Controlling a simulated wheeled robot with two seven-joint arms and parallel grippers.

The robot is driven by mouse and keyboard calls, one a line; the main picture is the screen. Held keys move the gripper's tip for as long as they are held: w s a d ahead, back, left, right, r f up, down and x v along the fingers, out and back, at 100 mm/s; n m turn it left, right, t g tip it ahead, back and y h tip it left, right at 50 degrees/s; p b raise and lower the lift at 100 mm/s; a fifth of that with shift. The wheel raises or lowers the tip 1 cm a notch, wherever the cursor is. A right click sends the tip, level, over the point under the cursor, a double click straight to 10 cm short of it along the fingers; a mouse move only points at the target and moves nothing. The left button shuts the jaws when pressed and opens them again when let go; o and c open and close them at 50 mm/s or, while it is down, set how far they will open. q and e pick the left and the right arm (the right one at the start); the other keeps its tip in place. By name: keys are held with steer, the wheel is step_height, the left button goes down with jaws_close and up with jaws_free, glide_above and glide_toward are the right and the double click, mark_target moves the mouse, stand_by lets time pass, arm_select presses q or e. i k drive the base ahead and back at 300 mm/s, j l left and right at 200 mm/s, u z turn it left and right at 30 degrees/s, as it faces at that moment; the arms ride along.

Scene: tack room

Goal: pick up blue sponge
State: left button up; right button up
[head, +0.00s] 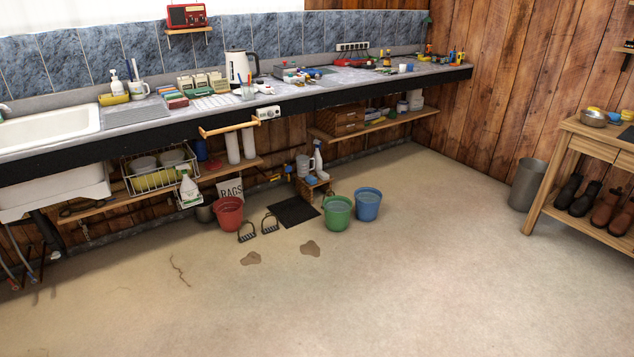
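I cannot clearly make out a blue sponge. A flat dark blue item (627,134) lies on the wooden table at the right edge, cut off by the frame; I cannot tell what it is. Small blue items (409,67) also sit among the clutter at the right part of the long counter, too small to identify. A yellow sponge-like block (113,99) lies by the sink. Neither of my grippers is in view.
The long counter (300,95) runs along the back wall, with a white sink (50,130) at left. Red (229,213), green (337,213) and blue (367,204) buckets stand on the floor. A grey bin (527,184) stands beside the wooden table (585,140).

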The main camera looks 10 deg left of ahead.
mark_target(310, 178)
steer(key=i, duration=1.7)
steer(key=i+l+u, duration=0.1)
steer(key=i, duration=0.75)
steer(key=i+l, duration=0.1)
steer(key=i, duration=0.75)
steer(key=i+l, duration=0.1)
steer(key=i, duration=0.75)
steer(key=i+l+u, duration=0.1)
steer(key=i, duration=0.75)
